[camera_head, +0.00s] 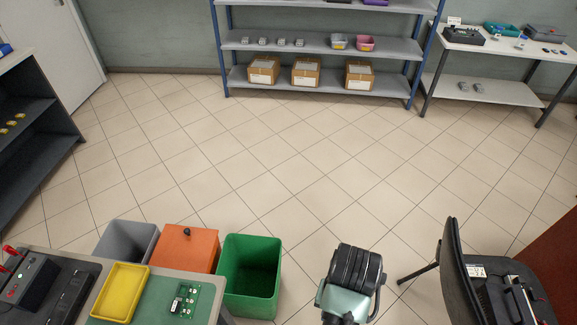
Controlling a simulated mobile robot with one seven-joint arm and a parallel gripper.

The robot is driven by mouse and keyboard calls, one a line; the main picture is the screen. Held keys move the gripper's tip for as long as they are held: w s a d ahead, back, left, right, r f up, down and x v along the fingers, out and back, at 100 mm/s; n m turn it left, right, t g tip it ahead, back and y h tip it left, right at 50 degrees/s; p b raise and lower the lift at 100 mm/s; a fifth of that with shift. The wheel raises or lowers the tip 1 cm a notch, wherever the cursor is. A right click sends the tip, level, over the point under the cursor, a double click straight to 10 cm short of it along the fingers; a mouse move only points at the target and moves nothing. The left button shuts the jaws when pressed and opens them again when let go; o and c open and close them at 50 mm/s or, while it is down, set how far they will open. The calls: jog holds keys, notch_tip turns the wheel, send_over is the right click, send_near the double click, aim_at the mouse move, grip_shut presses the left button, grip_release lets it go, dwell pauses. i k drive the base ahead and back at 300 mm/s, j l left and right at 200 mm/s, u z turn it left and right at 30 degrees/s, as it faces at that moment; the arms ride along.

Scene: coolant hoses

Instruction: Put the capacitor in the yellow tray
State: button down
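The yellow tray (121,292) lies on the workbench at the lower left and looks empty. To its right, on the green mat (150,306), is a green circuit board (187,300) with a dark block and several small pale parts. I cannot tell whether any of these is the capacitor, and I cannot make it out elsewhere. My arm shows at the bottom centre, to the right of the bench and apart from it. The fingers of my gripper do not show.
A grey bin (127,243), an orange box (189,250) and a green bin (250,276) stand behind the bench. A soldering station (33,280) is at the bench's left. A black chair (462,270) stands at right. The tiled floor (270,160) beyond is clear.

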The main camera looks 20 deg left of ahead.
aim_at(123, 292)
jog(key=j+u, duration=0.15)
jog(key=j, duration=0.35)
jog(key=i+j+u, duration=0.15)
jog(key=j, duration=0.35)
jog(key=j+u, duration=0.1)
jog(key=j, duration=0.4)
jog(key=i+j+u, duration=0.15)
jog(key=j, duration=0.35)
jog(key=i+j+u, duration=0.15)
jog(key=j, duration=0.2)
jog(key=i+j+u, duration=0.1)
jog(key=j, duration=0.2)
jog(key=i+j+u, duration=0.15)
jog(key=j, duration=0.15)
jog(key=k+j, duration=0.1)
jog(key=k, duration=0.15)
